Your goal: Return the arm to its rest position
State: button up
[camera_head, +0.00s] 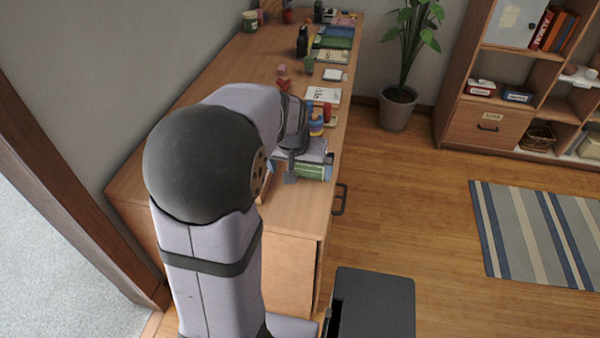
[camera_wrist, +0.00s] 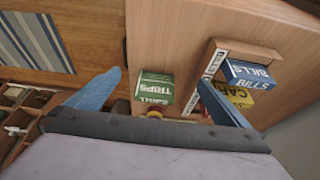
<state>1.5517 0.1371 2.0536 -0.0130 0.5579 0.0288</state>
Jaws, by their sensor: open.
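My gripper (camera_head: 309,170) is over the near part of the wooden desk, its two fingers spread apart and nothing held between them. In the wrist view the blue fingers of my gripper (camera_wrist: 160,82) stand wide apart at left and right. A green box marked TRIPS (camera_wrist: 156,88) shows between them, below; I cannot tell its exact distance from the fingers. My arm is bent out over the desk and hides part of the desktop.
Several small items crowd the desk's far part. A potted plant (camera_head: 398,108) and a shelf unit (camera_head: 490,115) stand beyond open floor.

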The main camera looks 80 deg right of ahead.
jog(key=shift+a, duration=0.1)
dwell(0.6)
jog(key=a+f+y, duration=0.3)
jog(key=a+f, duration=0.3)
jog(key=a, duration=0.3)
jog(key=w+a+r+n+p, duration=0.3)
jog(key=w+a+n, duration=0.3)
jog(key=a, duration=0.5)
jog(key=w+a+r+n+y+p, duration=0.1)
jog(key=w+a+r+n+p, duration=0.2)
jog(key=a, duration=0.9)
jog(key=w+a+r+n+p, duration=0.3)
jog(key=w+a+n, duration=0.6)
jog(key=w+a, duration=0.2)
jog(key=shift+w+a+p, duration=0.3)
jog(key=shift+w+p, duration=0.1)
jog(key=shift+w, duration=0.25)
jog(key=shift+f, duration=0.1)
notch_tip(320, 180, down, 13)
jog(key=b, duration=1.3)
jog(key=shift+f, duration=0.15)
